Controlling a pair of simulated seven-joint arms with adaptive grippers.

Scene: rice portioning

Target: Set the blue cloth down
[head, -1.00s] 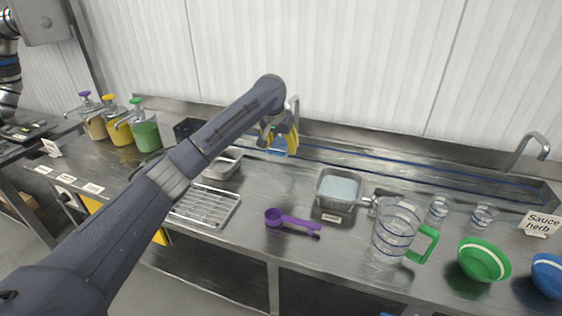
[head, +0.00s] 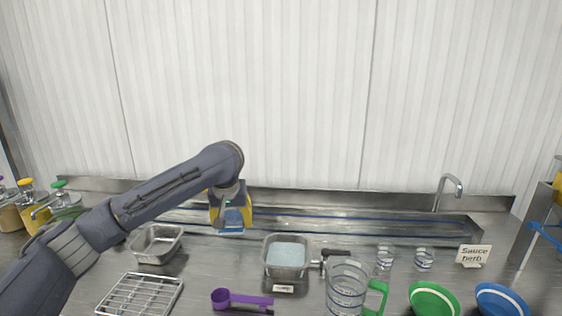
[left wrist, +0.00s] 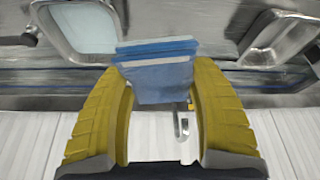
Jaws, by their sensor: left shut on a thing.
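My left gripper (head: 232,212) has yellow fingers and is at the back of the counter, near the long sink trough. It is shut on the folded blue cloth (head: 233,219), which hangs below the fingers. In the left wrist view the cloth (left wrist: 157,70) sits between the two yellow fingertips (left wrist: 158,88), with pale edges showing on its folds. I cannot tell whether the cloth touches anything beneath it. My right gripper is not in view.
A steel pan with pale contents (head: 287,274) stands right of the gripper, an empty steel pan (head: 157,244) left. In front are a wire rack (head: 140,296), a purple scoop (head: 240,298) and a clear jug (head: 346,290).

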